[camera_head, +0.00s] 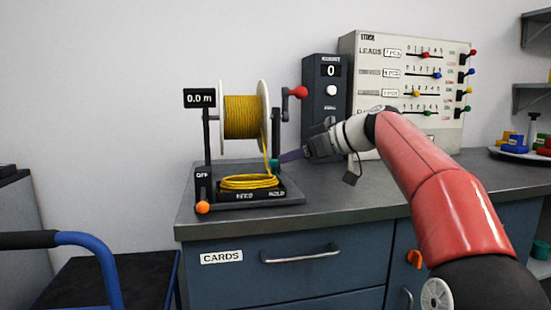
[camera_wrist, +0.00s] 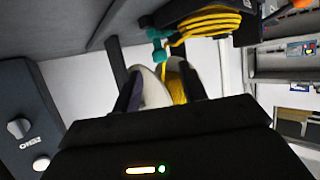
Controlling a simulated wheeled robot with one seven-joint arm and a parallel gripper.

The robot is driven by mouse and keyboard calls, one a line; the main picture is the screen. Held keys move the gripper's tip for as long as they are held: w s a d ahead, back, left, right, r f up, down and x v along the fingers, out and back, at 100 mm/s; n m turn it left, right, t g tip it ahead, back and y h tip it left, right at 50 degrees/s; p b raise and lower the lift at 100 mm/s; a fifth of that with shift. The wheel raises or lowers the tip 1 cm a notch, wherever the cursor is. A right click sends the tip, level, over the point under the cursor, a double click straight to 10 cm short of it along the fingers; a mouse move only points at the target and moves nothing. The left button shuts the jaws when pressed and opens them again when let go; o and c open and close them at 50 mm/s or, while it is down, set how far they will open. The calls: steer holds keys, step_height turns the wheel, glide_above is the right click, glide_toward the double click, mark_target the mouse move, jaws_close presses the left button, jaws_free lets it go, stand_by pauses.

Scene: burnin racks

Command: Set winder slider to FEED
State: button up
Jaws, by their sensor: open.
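The winder (camera_head: 228,204) stands on the bench with a spool of yellow cord (camera_head: 242,117) and a coil of cord (camera_head: 248,182) below it. Small labels on its front base edge seem to read FEED at left and HOLD at right. A teal knob, which looks like the slider's handle (camera_head: 274,164), is at the right, on the HOLD side. My gripper (camera_head: 284,157) is open and empty, just right of the knob. In the wrist view the teal knob (camera_wrist: 155,38) lies beyond my open fingers (camera_wrist: 163,85), with yellow cord beside it. Contact cannot be told.
The red-knobbed crank (camera_head: 297,92) and the dark counter box (camera_head: 325,85) stand close above and behind my gripper. An orange-knobbed OFF lever (camera_head: 202,206) is at the winder's front left. A slider panel (camera_head: 440,75) stands behind my arm. The front bench top is clear.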

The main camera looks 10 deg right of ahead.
steer(key=shift+p+x, duration=0.3)
steer(key=shift+x, duration=1.9)
steer(key=shift+c, duration=0.3)
jaws_close()
